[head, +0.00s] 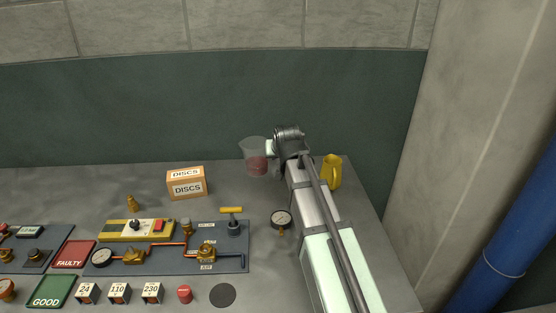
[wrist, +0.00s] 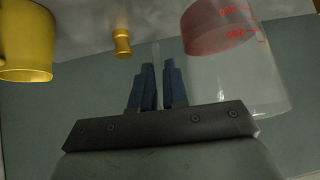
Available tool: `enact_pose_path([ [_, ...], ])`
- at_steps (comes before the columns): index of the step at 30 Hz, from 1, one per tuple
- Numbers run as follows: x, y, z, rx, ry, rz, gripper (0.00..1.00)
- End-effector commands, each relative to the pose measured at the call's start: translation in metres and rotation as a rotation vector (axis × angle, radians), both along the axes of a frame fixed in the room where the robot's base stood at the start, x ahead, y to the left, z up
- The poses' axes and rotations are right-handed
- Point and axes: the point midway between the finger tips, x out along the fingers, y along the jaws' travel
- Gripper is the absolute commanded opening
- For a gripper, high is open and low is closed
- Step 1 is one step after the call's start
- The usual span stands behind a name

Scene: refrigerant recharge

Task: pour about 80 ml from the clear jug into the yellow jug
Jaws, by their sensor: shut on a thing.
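The clear jug (head: 254,148) is at the back of the bench, left of my arm's end, with pinkish-red liquid in its lower part. It looks close to upright; I cannot tell whether its base touches the bench. My gripper (wrist: 158,72) is shut on the clear jug's handle, a thin translucent strip between the dark fingers. The jug's body (wrist: 245,75), with red marks, fills the right of the wrist view, which appears upside down. The yellow jug (head: 332,172) stands upright to the right of my arm, partly hidden by it. It also shows in the wrist view (wrist: 27,45).
A DISCS box (head: 186,184) stands left of the clear jug. A gauge (head: 281,219) lies left of my forearm. A panel with valves (head: 175,262) and red and green trays are front left. A wall (head: 230,105) rises behind, and a pillar stands right.

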Motion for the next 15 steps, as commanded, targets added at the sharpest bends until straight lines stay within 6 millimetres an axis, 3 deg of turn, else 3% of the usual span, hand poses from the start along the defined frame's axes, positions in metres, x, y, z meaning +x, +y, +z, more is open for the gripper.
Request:
enact_pose_path([
  [15,0.001,0.000,0.048,0.002,-0.003,0.000,0.00],
])
